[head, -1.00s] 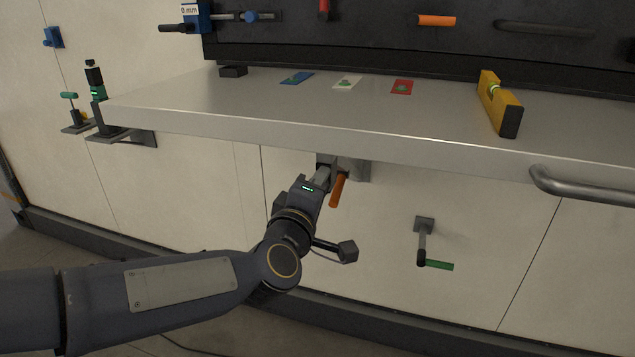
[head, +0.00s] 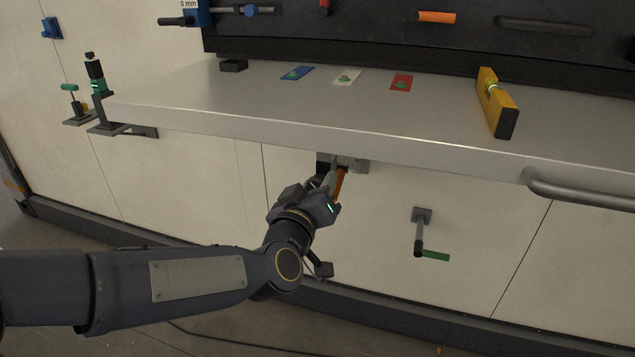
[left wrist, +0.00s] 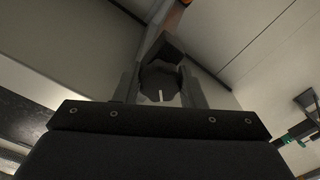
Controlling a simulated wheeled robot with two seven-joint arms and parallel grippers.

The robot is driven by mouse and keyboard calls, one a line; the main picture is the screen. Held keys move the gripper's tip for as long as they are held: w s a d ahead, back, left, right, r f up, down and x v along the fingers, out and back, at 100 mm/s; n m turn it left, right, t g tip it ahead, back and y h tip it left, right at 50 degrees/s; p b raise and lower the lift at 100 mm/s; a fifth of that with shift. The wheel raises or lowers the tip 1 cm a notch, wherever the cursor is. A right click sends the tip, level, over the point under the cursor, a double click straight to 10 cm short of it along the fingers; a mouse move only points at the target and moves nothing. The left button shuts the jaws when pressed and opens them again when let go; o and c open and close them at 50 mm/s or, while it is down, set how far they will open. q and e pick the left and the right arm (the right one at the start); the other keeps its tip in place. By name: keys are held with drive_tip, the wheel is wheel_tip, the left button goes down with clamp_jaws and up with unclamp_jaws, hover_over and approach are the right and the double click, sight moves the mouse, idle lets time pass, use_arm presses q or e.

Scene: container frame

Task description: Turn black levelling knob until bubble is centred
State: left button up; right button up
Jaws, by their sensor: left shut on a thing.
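The black levelling knob (left wrist: 158,78), dark and lobed with a white mark, sits between the two fingers of my left gripper (left wrist: 160,92) in the left wrist view. In the head view my left gripper (head: 327,181) reaches up under the front of the grey shelf (head: 200,118) and is shut on the knob, which it hides there. A yellow spirit level (head: 497,108) lies on the shelf at the right. Its green vial (head: 491,88) shows, but the bubble is too small to place. My right gripper is out of view.
An orange handle (head: 341,182) hangs beside my left gripper under the shelf. A green-handled crank (head: 434,257) sticks out of the wall to the right. A metal rail (head: 570,190) runs along the shelf front. Blue (head: 297,73), white (head: 347,77) and red (head: 401,82) cards lie on top.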

use_arm(q)
drive_tip(key=shift+f+m, duration=0.1)
drive_tip(key=shift+m, duration=0.2)
idle(0.4)
drive_tip(key=o, duration=1)
drive_tip(key=v, duration=0.7)
drive_tip(key=shift+s, duration=0.4)
drive_tip(key=shift+a, duration=0.1)
